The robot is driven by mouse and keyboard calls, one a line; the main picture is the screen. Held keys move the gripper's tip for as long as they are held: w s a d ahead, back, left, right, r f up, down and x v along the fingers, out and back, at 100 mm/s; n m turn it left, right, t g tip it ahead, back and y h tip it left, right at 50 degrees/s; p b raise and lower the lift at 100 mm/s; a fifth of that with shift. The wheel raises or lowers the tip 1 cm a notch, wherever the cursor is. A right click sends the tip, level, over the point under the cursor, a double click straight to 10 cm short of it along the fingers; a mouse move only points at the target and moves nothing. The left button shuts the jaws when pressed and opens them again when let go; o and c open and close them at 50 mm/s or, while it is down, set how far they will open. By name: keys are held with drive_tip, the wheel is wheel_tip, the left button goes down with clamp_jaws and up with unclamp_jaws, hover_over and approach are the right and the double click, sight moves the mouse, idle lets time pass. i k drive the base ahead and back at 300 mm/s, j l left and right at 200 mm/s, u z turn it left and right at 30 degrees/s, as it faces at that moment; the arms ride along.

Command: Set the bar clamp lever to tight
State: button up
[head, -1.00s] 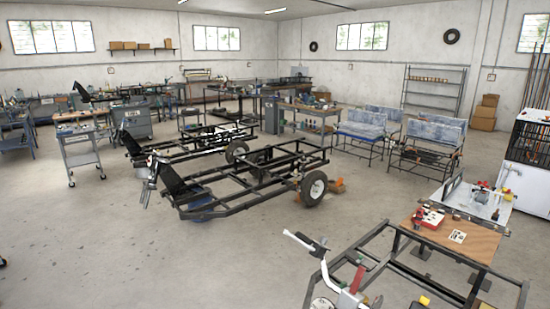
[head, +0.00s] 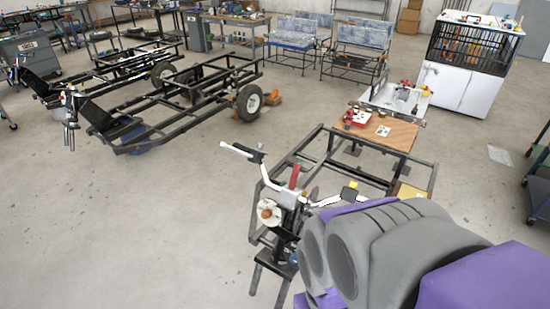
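A white handlebar-like bar (head: 243,153) with dark grips stands at the front of the nearest black frame. Below is a round white part with an orange centre (head: 268,213). I cannot tell which part is the bar clamp lever or how it is set. My gripper is not in view. My own purple and grey body parts cover the lower right and hide some of the frame behind.
The near black frame (head: 329,157) carries a brown wooden board (head: 388,137) with a red item (head: 356,118). A white cabinet (head: 463,85) stands behind at right. Other wheeled frames (head: 195,100) stand at left. The concrete floor at lower left (head: 110,240) is clear.

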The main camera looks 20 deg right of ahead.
sight(297, 167)
drive_tip(key=i+l+u, duration=0.4)
drive_tip(key=l, duration=1.75)
drive_tip(key=k+l+u, duration=0.1)
drive_tip(key=l+u, duration=0.25)
drive_tip(key=l, duration=1.75)
